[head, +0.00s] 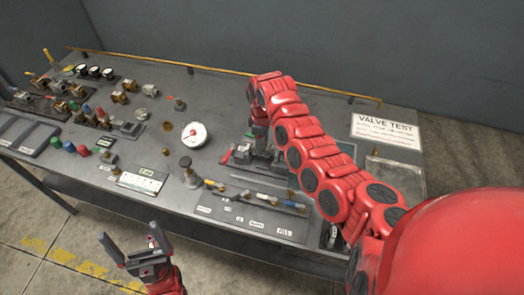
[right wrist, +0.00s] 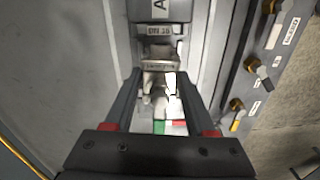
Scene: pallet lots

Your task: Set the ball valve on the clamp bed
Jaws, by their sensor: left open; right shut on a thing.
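My right gripper (right wrist: 163,100) is shut on the ball valve (right wrist: 160,88), a pale metal body between the fingers in the right wrist view. I cannot tell whether the valve touches the bed. In the head view the clamp bed (head: 262,162) stands on the bench below my right gripper (head: 259,124); the valve is not clearly visible there. Green and red marks lie beneath the valve in the wrist view. My left gripper (head: 138,250) is open and empty in front of the bench.
A round white gauge (head: 194,135) and a dark knob on a post (head: 187,168) stand left of the clamp bed. A panel with small valves (head: 255,202) lies along the front edge. Several brass valves and fittings (head: 122,92) crowd the bench's left. A "VALVE TEST" sign (head: 385,131) lies right.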

